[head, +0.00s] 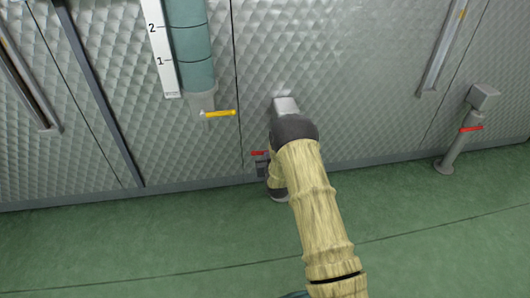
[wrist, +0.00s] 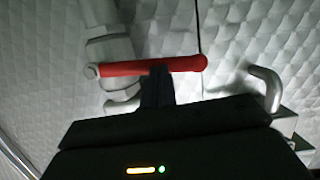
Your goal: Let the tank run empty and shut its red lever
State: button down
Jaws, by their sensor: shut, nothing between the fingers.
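A red lever (head: 259,153) sits low on the quilted metal tank wall (head: 340,80), mostly hidden by my arm in the head view. In the wrist view the red lever (wrist: 150,67) lies roughly level, crosswise to a pale pipe (wrist: 112,48) at its left end. My gripper (head: 262,168) is beside the lever, largely hidden behind my arm. In the wrist view its dark fingers (wrist: 157,85) are shut together, with nothing between them. Their tips are at the lever's middle; I cannot tell whether they touch it.
A teal gauge tube (head: 190,45) with a numbered white scale (head: 159,48) hangs above a yellow lever (head: 219,113). A second red lever (head: 471,128) is on a grey standpipe (head: 455,148) at right. A metal handle (wrist: 267,85) shows beside my gripper. The green floor (head: 130,240) is clear.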

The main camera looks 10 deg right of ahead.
jog(key=shift+r, duration=0.1)
jog(key=r+p+v, duration=0.2)
jog(key=p+v, duration=0.5)
jog(key=v, duration=0.5)
jog(key=shift+d+r, duration=0.25)
jog(key=shift+r, duration=0.1)
